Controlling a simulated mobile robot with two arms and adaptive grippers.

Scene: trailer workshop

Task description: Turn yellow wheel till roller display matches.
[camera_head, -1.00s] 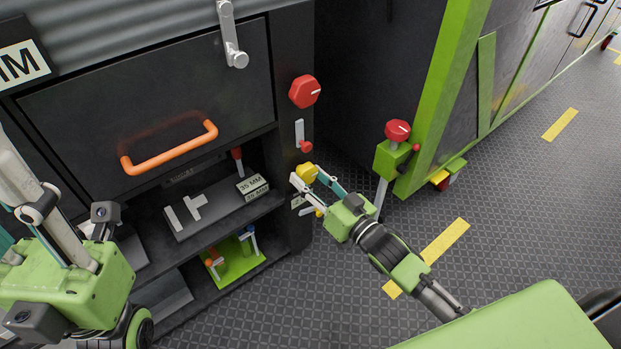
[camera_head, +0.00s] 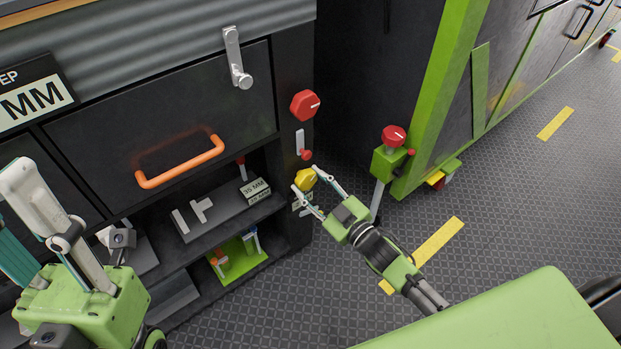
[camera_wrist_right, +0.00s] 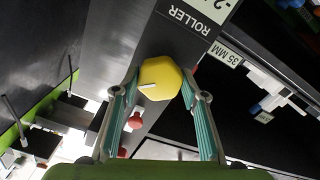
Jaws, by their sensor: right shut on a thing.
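The yellow wheel (camera_head: 306,179) sits low on the dark post of the machine. It also shows in the right wrist view (camera_wrist_right: 160,79), with a white pointer line toward the left. My right gripper (camera_head: 305,180) is shut on the wheel, one finger on each side. Beside the wheel in the wrist view is the white ROLLER display (camera_wrist_right: 203,14), cut off by the top edge; a "-2" shows, the rest is out of frame. In the head view the gripper partly hides that display. My left gripper (camera_head: 22,200) is at the left edge, away from the wheel; its fingertips are partly unclear.
A large sign ending in "MM" (camera_head: 38,103) is at upper left, its number cut off. A red knob (camera_head: 304,105) and red-tipped lever (camera_head: 305,154) are above the wheel. An orange handle (camera_head: 180,163) crosses the door. A green post with red button (camera_head: 393,137) stands right of my right gripper.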

